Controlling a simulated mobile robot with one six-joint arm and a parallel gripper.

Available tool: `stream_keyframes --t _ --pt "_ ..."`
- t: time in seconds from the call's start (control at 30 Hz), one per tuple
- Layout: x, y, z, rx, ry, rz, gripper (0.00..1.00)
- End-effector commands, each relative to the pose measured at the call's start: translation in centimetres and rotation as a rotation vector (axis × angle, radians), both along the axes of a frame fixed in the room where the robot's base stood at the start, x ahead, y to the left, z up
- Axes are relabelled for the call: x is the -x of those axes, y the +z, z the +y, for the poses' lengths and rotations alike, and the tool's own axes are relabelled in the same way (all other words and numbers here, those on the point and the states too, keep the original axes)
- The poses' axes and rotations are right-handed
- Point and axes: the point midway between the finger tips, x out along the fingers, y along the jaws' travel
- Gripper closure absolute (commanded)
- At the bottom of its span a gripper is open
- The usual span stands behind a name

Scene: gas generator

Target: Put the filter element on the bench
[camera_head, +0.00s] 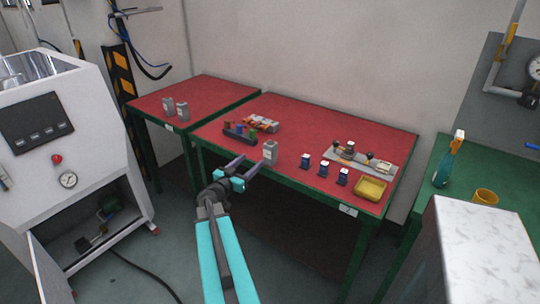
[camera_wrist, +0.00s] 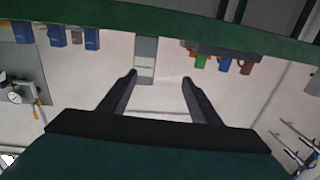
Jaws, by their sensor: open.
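A grey block with a pale label, which I take for the filter element (camera_head: 270,150), stands upright at the front edge of the red-topped bench (camera_head: 310,122). My gripper (camera_head: 254,159) is open and empty just in front of it. In the wrist view, which is upside down, the block (camera_wrist: 146,62) stands just beyond my fingertips (camera_wrist: 160,77), left of the middle of the gap. I see no finger touching it. Two similar grey blocks (camera_head: 175,108) stand on the left bench.
A dark rack with coloured parts (camera_head: 239,132) stands left of the block. Several blue items (camera_head: 323,168), a yellow tray (camera_head: 370,188) and a grey plate with parts (camera_head: 362,158) are to the right. The white cabinet (camera_head: 70,150) is at far left, its lower door open.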

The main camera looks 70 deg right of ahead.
Motion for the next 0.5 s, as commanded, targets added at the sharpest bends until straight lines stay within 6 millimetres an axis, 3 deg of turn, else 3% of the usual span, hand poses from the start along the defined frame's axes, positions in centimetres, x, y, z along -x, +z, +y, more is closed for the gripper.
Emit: stream_keyframes --t 0.13,0.5 --pt "2.5 0.7 -0.6 0.002 -0.076 0.0 0.42" --pt "2.7 0.7 -0.6 0.002 -0.084 0.001 0.42"
